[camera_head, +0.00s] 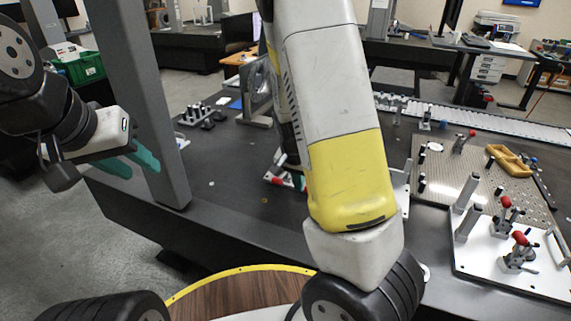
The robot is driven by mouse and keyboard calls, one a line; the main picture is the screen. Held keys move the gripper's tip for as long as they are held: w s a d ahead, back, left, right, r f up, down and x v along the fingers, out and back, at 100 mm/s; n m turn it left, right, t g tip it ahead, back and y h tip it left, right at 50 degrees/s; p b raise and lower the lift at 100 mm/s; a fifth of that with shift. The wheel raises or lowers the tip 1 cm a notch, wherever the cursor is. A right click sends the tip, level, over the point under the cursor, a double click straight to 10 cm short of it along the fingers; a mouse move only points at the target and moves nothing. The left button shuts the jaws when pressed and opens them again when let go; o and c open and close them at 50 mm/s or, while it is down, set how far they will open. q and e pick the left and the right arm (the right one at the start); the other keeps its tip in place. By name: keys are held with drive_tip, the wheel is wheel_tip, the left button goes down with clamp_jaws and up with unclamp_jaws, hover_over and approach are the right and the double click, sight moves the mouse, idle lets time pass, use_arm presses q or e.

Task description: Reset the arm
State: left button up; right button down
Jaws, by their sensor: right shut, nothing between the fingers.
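My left gripper (130,163) is at the left, beside a grey upright post. Its two teal fingers are apart, with nothing visible between them. My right arm (335,110), with white and yellow covers, rises through the middle of the view. Its dark wrist part shows behind the cover, above the dark table. My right gripper (301,182) is mostly hidden behind that arm; only a small teal bit shows low over the table. It is shut and empty.
The dark table (235,215) has bare room left of my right arm. A grey post (150,100) stands at its left edge. At the right are a perforated plate (450,185), a white plate (490,275) with red-tipped clamps, and a yellow tray (508,160).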

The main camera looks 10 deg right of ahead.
drive_tip(key=s+a+r+n+t+y, duration=0.1)
drive_tip(key=s+a+r+n+y, duration=0.1)
drive_tip(key=s+r, duration=0.7)
drive_tip(key=s+a+r+n+t+y, duration=0.2)
drive_tip(key=s+a+r+n, duration=0.2)
drive_tip(key=s+r, duration=0.6)
wheel_tip(320, 180, up, 7)
drive_tip(key=shift+r+n+t, duration=0.1)
drive_tip(key=shift+n+t, duration=0.2)
drive_tip(key=shift+n, duration=0.7)
